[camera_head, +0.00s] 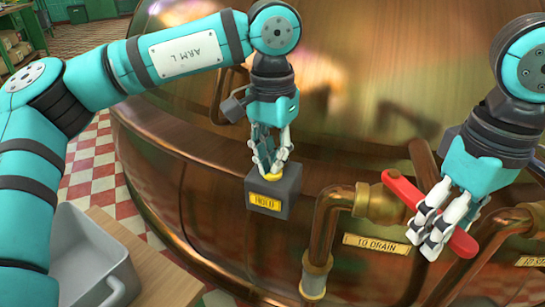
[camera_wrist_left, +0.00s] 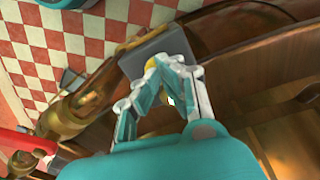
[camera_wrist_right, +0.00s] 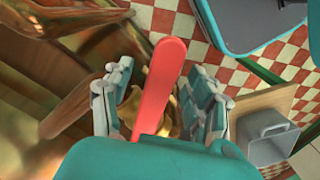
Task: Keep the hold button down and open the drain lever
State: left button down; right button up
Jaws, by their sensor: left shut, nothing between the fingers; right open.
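The hold button (camera_head: 271,178) is a yellow cap on a dark box (camera_head: 274,200) with a yellow label, mounted on the copper kettle. My left gripper (camera_head: 271,174) is shut and empty, its fingertips pointing down on the cap. In the left wrist view the fingertips (camera_wrist_left: 172,66) meet over the grey box, hiding most of the yellow. The red drain lever (camera_head: 402,192) sits on a brass valve beside the "TO DRAIN" label. My right gripper (camera_head: 430,240) is open, with its fingers around the lever. In the right wrist view the lever (camera_wrist_right: 158,85) lies between the two separated fingers.
The copper kettle (camera_head: 350,60) fills the background. A copper pipe (camera_head: 322,240) runs down between the button box and the "TO DRAIN" label (camera_head: 376,243). A grey bin (camera_head: 85,260) stands on a wooden surface at lower left. The tiled floor is open at left.

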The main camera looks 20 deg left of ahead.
notch_tip(320, 180, up, 15)
jog(key=p, duration=1.4)
jog(key=shift+p, duration=0.3)
jog(key=shift+f, duration=0.1)
notch_tip(320, 180, up, 10)
jog(key=p, duration=0.8)
